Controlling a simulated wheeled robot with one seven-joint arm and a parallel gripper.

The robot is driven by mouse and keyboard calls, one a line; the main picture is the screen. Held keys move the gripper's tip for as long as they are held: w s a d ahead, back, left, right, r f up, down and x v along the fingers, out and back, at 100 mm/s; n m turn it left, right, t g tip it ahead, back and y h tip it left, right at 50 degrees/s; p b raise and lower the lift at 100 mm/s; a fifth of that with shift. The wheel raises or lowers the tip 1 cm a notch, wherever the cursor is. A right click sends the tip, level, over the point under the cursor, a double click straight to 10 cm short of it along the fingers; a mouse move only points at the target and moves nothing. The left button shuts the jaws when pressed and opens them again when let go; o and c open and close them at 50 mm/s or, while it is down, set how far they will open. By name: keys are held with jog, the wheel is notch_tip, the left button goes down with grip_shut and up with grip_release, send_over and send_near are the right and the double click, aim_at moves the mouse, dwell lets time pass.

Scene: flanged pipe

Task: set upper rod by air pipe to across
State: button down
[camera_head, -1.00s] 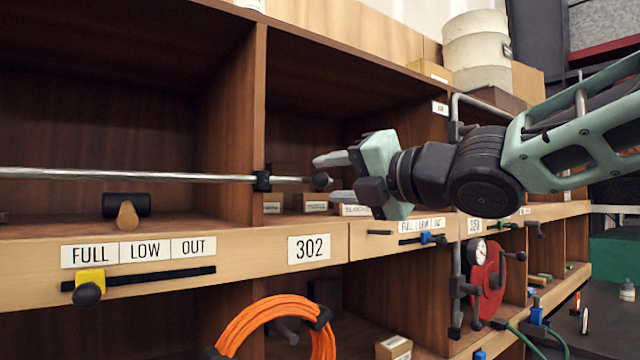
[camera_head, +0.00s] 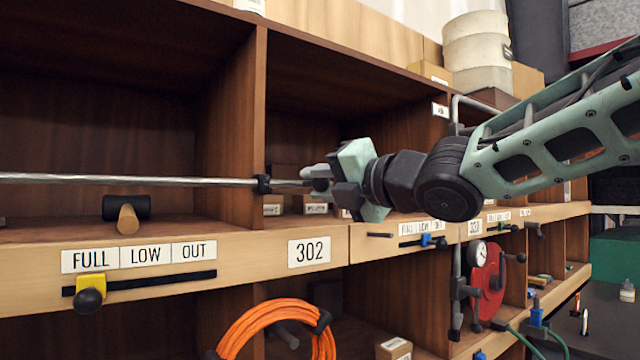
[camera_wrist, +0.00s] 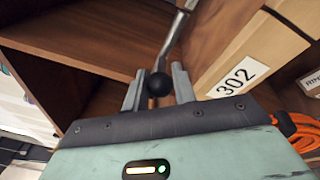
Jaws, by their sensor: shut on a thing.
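A long metal rod (camera_head: 130,181) runs level across the front of the upper left compartment, through a black bracket (camera_head: 262,184) on the upright divider. Its right end carries a black ball knob (camera_head: 321,185). The knob also shows in the wrist view (camera_wrist: 158,85), with the rod leading away behind it. My gripper (camera_head: 314,178) has come in from the right and is shut on the knob, one finger on each side in the wrist view (camera_wrist: 157,78). The fingers partly hide the knob in the head view. I cannot tell which part is the air pipe.
The shelf front (camera_head: 335,243) with label 302 runs just below my gripper. A yellow slider (camera_head: 91,286) with a black knob sits under FULL. An orange hose coil (camera_head: 270,320) hangs below. A red reel (camera_head: 488,275) and gauge (camera_head: 478,254) are at the right.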

jog(key=w+d+p, duration=0.2)
jog(key=w+d, duration=0.6)
jog(key=d, duration=0.4)
jog(key=w+d+p, duration=0.2)
jog(key=w+d, duration=0.6)
jog(key=d, duration=0.4)
jog(key=w+d+p, duration=0.2)
jog(key=w+d, duration=0.6)
jog(key=d, duration=0.5)
jog(key=shift+w, duration=0.3)
jog(key=c, duration=1.4)
grip_release()
jog(key=shift+c, duration=0.2)
jog(key=shift+o, duration=1.4)
jog(key=shift+w, duration=0.2)
jog(key=shift+s, duration=0.1)
